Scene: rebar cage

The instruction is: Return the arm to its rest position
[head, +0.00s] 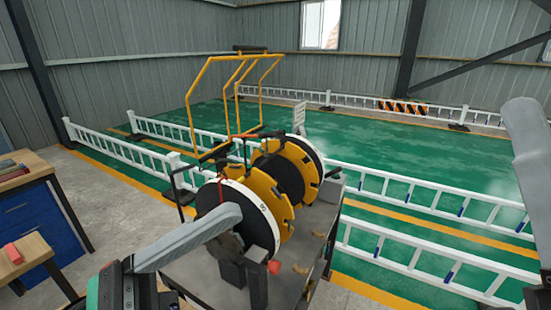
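My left arm comes in from the lower left as a dark joint with a green cap and a long grey link that reaches in front of the rebar machine. No fingertips of my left gripper can be made out. My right arm shows only as a grey link at the right edge, and its gripper is outside the view. The machine has black-and-white discs (262,215) and yellow notched plates (287,215) on one axis. The grey link covers part of the nearest disc.
A yellow tube frame (194,110) rises behind the machine. White railings (400,190) cross the green floor (400,145). At the left are a blue-drawer workbench (35,215) and a low wooden table (30,250) with a red block (13,253). Open floor lies beyond the railings.

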